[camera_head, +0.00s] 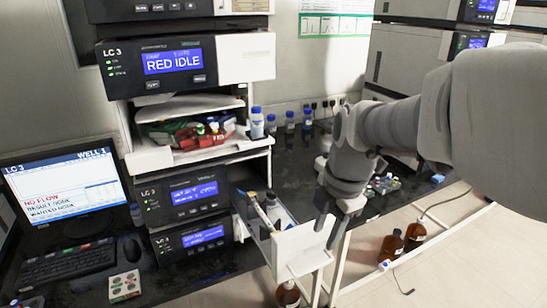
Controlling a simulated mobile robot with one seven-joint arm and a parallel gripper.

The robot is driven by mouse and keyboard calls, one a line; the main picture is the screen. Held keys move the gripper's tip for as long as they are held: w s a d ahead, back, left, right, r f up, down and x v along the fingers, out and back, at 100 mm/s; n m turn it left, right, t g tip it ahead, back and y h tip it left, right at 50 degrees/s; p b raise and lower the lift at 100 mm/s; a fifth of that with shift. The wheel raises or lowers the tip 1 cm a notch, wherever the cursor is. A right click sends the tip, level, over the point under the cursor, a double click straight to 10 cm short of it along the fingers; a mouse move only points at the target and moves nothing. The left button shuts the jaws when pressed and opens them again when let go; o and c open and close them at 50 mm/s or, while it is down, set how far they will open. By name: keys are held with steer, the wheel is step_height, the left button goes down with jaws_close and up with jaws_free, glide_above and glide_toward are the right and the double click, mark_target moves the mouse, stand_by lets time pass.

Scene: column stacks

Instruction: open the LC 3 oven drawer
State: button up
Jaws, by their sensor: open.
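The LC 3 stack stands left of centre, with its labelled module (187,61) reading "RED IDLE" near the top. A white drawer (302,250) juts out from the lower right side of this stack, toward me. My gripper (322,222) points down at the drawer's front right end. Its jaws are open, and the fingertips are partly hidden, so I cannot tell whether they touch the drawer.
A monitor (66,187) and keyboard (65,262) are on the left. Blue-capped bottles (290,121) stand on the bench behind the drawer. Brown bottles (391,247) stand on the floor at right. Another instrument stack (408,58) rises behind my arm.

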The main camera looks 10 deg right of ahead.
step_height(320, 180, up, 6)
steer(key=s, duration=0.1)
steer(key=shift+d+r, duration=0.2)
steer(key=shift+s, duration=0.15)
steer(key=s+a+f+m+t, duration=0.1)
steer(key=s+m, duration=0.4)
steer(key=m, duration=0.6)
steer(key=s+a+f+m+t, duration=0.1)
steer(key=s+m, duration=0.4)
steer(key=m, duration=0.5)
steer(key=shift+a+m+t+h, duration=0.3)
steer(key=shift+a+m+t, duration=0.1)
steer(key=shift+t, duration=0.4)
